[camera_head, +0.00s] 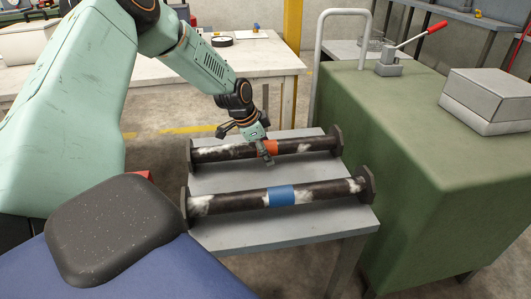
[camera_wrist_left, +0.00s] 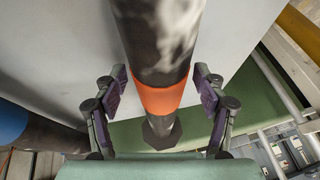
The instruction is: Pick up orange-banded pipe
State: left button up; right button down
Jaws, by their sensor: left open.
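The orange-banded pipe (camera_head: 310,146) is a dark, white-smeared spool with end flanges, lying across the far part of a small grey table (camera_head: 240,178). Its orange band (camera_head: 270,148) is near the middle. My left gripper (camera_head: 247,146) is over the band, one finger in front of the pipe. In the left wrist view the pipe (camera_wrist_left: 160,35) runs between the two fingers of my open gripper (camera_wrist_left: 160,78), with the orange band (camera_wrist_left: 163,98) close to them. Gaps show on both sides, and nothing is gripped. My right gripper is not in view.
A blue-banded pipe (camera_head: 235,201) lies parallel on the near side of the same table. A green cabinet (camera_head: 420,170) stands close on the right, with a grey box (camera_head: 490,98) and a red-handled lever tool (camera_head: 400,58) on top. A white table (camera_head: 260,55) stands behind.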

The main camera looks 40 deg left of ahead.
pick_arm(q)
jog(key=shift+w, duration=0.1)
grip_shut()
dwell(0.7)
jog(key=shift+w+r, duration=0.1)
jog(key=shift+r, duration=0.05)
